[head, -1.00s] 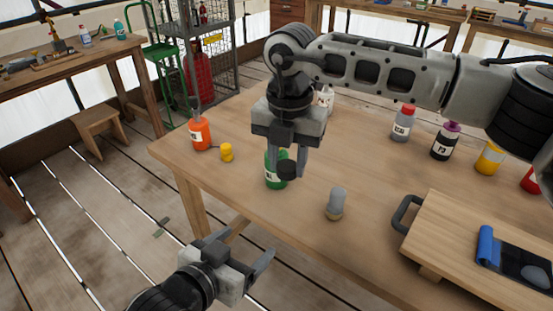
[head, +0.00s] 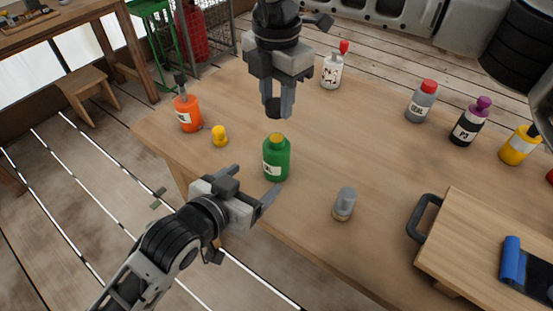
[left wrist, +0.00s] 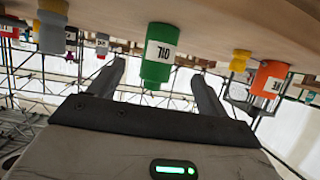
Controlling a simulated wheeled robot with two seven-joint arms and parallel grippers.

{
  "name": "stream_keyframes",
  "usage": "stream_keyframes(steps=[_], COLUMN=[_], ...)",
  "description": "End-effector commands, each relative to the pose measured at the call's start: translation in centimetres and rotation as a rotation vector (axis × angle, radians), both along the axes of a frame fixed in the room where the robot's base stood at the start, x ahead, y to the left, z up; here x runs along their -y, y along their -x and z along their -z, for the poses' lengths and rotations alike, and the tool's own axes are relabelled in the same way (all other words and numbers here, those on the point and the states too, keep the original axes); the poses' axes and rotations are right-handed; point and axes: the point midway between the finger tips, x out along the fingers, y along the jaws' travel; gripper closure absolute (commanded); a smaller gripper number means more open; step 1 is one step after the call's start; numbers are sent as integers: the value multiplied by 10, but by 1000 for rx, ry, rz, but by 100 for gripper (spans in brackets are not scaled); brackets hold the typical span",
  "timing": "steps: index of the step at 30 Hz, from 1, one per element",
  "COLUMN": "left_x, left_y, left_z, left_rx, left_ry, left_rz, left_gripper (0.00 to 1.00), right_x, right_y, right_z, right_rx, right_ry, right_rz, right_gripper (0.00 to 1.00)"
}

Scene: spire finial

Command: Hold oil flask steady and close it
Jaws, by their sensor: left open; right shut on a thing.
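The green oil flask (head: 277,160) stands upright near the table's front edge, with a yellowish open-looking neck at its top. It also shows upside down in the left wrist view (left wrist: 157,60), its label facing the camera. My left gripper (head: 254,184) is open, low in front of the flask. In the left wrist view its fingers (left wrist: 160,80) point toward the flask, one on each side of its line; I cannot tell whether they reach it. My right gripper (head: 277,103) is shut on a black cap (head: 274,108), held in the air above and behind the flask.
A small yellow piece (head: 219,136) and an orange bottle (head: 187,112) stand left of the flask. A wooden board with a dark handle (head: 424,218) is farther right. Several bottles line the back.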

Motion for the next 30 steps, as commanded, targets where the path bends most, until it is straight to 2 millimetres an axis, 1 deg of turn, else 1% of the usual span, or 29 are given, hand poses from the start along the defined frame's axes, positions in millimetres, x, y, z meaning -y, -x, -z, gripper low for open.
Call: stream_keyframes(steps=[9,15,21,30], left_x=[29,43,50,51], left_y=[-49,-72,-83,-84], left_z=[22,34,40,40], left_rx=[0,0,0,1], left_ry=[1,0,0,0], left_rz=[0,1,1,1], left_gripper=[23,23,23,23], right_x=[0,0,0,0], right_y=[0,0,0,0], right_z=[0,0,0,0], right_rx=[0,0,0,0], right_ry=[0,0,0,0], right_rz=[0,-1,-1,-1], right_gripper=[87,87,87,87])
